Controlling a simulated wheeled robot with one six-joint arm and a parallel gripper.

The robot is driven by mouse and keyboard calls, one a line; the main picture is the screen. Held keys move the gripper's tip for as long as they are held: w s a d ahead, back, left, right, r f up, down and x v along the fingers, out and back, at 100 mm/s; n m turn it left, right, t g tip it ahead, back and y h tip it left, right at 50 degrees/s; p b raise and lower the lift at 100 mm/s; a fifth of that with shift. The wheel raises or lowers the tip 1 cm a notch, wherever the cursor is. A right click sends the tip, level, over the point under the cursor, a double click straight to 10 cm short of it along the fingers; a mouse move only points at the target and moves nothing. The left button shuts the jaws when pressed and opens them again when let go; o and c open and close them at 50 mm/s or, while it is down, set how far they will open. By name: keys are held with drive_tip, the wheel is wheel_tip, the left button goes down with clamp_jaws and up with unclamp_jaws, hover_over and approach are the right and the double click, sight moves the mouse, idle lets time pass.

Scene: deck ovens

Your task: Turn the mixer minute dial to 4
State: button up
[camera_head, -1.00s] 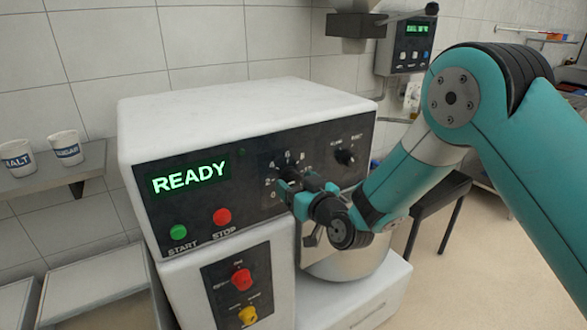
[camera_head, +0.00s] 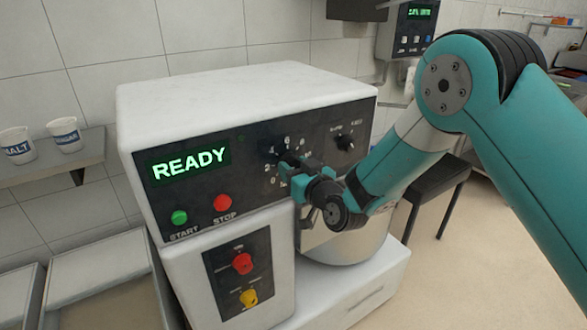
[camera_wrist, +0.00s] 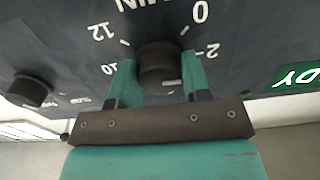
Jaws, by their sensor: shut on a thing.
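The mixer (camera_head: 240,95) is a white machine with a dark front panel whose green display (camera_head: 188,163) reads READY. Its minute dial (camera_wrist: 157,56) is a round black knob, seen close up in the wrist view. My gripper (camera_head: 288,165) is at the dial, and the wrist view shows one teal finger on each side of the knob, shut on it. Printed 0, 2, 10 and 12 show around the knob there, turned upside down. A short light mark shows on the knob's lower right. The 4 is hidden in that view, so the exact setting is unclear. In the head view my gripper mostly covers the dial.
A second black knob (camera_head: 345,142) sits right of the dial. A green START button (camera_head: 179,217) and red STOP button (camera_head: 222,203) are below the display. Red (camera_head: 242,264) and yellow (camera_head: 249,298) knobs are lower down. The steel bowl (camera_head: 345,245) is below my gripper.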

drive_tip(key=shift+s+a+m+b, duration=0.1)
drive_tip(key=shift+m+b, duration=0.05)
drive_tip(key=shift+m, duration=1.95)
drive_tip(key=shift+a+m+b, duration=0.1)
drive_tip(key=shift+m+b, duration=0.05)
drive_tip(key=shift+m, duration=1.95)
drive_tip(key=shift+d, duration=0.1)
drive_tip(key=o, duration=0.9)
drive_tip(key=shift+o, duration=0.2)
